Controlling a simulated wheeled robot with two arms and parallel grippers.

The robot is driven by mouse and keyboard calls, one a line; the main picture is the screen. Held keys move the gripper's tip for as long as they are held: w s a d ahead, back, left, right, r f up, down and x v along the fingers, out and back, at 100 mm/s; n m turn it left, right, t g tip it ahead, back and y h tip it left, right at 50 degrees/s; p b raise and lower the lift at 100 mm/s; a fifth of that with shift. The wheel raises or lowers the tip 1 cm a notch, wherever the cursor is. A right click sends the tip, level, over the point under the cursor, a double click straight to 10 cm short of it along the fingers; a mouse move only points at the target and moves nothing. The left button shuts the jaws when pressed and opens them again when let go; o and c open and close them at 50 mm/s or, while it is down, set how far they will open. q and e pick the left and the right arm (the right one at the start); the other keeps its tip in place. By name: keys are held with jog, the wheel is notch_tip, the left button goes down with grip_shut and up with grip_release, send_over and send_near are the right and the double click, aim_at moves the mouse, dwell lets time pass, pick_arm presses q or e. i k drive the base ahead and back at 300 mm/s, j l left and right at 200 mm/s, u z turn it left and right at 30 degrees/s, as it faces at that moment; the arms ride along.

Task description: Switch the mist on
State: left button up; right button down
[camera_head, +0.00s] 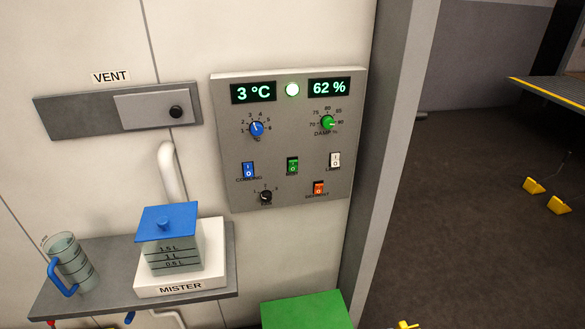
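The grey control panel (228,135) is on the pale wall, left of the doorway edge. The green rocker switch (293,166), with a label below that seems to read MIST, sits mid-panel; I cannot tell which side is pressed. The mister (182,287) is a white base on the grey shelf (65,300), carrying a clear tank (185,256) marked in litres, with a blue lid (168,222) on it. The water level is unclear. Neither gripper shows.
Near the green switch are a blue switch (248,169), a white switch (335,160), an orange switch (318,188) and a black knob (266,197). A blue-handled jug (70,259) stands on the shelf. A green box top (307,313) is below the panel.

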aim_at(291, 163)
jog(key=j+u, duration=0.3)
jog(key=i+j+u, duration=0.15)
jog(key=j+u, duration=0.15)
jog(key=i+u, duration=0.3)
jog(key=l, duration=0.25)
jog(key=i, duration=0.05)
